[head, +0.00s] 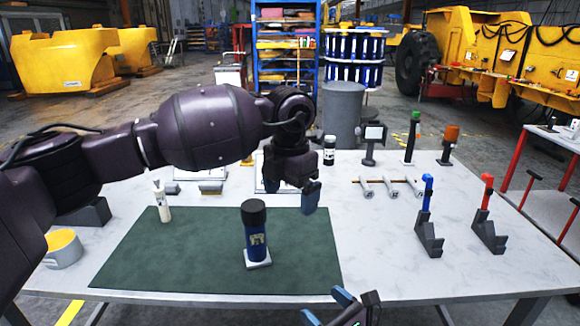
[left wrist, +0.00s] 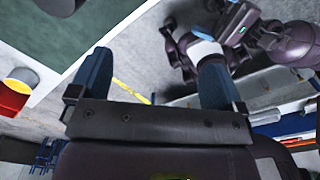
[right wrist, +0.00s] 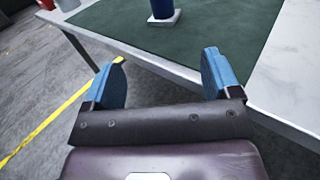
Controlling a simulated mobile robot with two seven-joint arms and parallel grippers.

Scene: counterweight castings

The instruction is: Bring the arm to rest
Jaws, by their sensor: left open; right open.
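My left arm reaches in from the left across the table in the head view. Its gripper (head: 291,187) is open and empty, high over the back right of the green mat (head: 130,262). In the left wrist view its blue fingers (left wrist: 152,80) are spread with nothing between them. My right gripper (head: 338,308) is open at the bottom of the head view, in front of the table's near edge. In the right wrist view its fingers (right wrist: 162,75) are apart and empty, with the table edge beyond them.
A blue bottle (head: 256,236) with a black cap stands on a white base on the mat, near my left gripper. A white bottle (head: 163,205) stands farther left. Blue-handled (head: 427,195) and red-handled (head: 486,198) tools stand in dark holders at right. The table's front right is clear.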

